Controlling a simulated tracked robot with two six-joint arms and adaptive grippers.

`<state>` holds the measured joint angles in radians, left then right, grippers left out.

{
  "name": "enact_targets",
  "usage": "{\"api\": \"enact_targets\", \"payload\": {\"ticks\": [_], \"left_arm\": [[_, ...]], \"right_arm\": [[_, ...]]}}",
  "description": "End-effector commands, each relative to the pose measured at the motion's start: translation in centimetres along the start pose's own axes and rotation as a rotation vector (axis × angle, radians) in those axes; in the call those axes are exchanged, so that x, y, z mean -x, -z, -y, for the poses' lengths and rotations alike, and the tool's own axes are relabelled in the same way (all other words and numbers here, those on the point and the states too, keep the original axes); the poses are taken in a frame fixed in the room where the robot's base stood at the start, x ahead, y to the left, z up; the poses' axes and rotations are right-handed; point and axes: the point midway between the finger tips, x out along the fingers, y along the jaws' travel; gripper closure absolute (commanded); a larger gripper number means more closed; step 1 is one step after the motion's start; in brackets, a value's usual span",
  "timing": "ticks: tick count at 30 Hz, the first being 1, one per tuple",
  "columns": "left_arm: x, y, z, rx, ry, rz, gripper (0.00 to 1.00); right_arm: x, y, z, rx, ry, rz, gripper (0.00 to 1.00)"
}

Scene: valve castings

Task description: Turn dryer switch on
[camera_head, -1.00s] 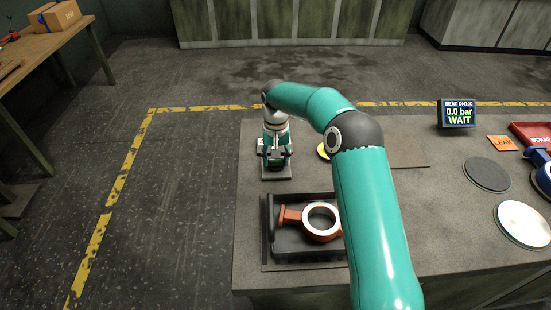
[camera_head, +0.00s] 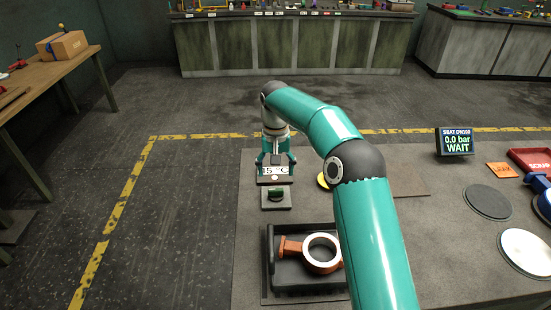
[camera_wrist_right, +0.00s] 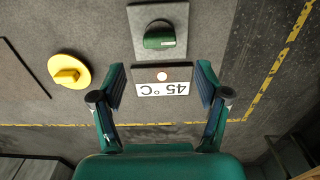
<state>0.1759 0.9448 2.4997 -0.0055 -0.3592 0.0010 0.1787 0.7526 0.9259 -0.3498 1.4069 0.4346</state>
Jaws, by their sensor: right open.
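The dryer switch is a dark green knob (camera_head: 276,193) on a square grey plate, at the near left of the bench. In the right wrist view the knob (camera_wrist_right: 160,36) lies crosswise on its plate. My left gripper is out of view.
A black tray (camera_head: 268,265) with an orange-and-white ring casting (camera_head: 320,253) sits in front of the switch. A red scrap bin (camera_head: 530,163) stands far right.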

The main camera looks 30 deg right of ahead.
Motion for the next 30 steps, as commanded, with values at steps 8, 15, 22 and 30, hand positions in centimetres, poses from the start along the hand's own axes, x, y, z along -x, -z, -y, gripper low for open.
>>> {"api": "enact_targets", "payload": {"ticks": [8, 15, 22, 30], "left_arm": [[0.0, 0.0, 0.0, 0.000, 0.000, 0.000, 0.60], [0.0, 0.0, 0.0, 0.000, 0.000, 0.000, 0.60], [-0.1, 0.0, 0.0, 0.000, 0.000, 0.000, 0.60], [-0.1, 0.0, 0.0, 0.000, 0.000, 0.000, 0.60]], "right_arm": [[3.7, 0.0, 0.0, -0.001, 0.001, -0.001, 0.25], [4.1, 0.0, 0.0, 0.000, 0.000, 0.001, 0.25], [4.1, 0.0, 0.0, 0.000, 0.001, 0.001, 0.25], [4.1, 0.0, -0.1, -0.002, 0.001, 0.000, 0.25]]}}
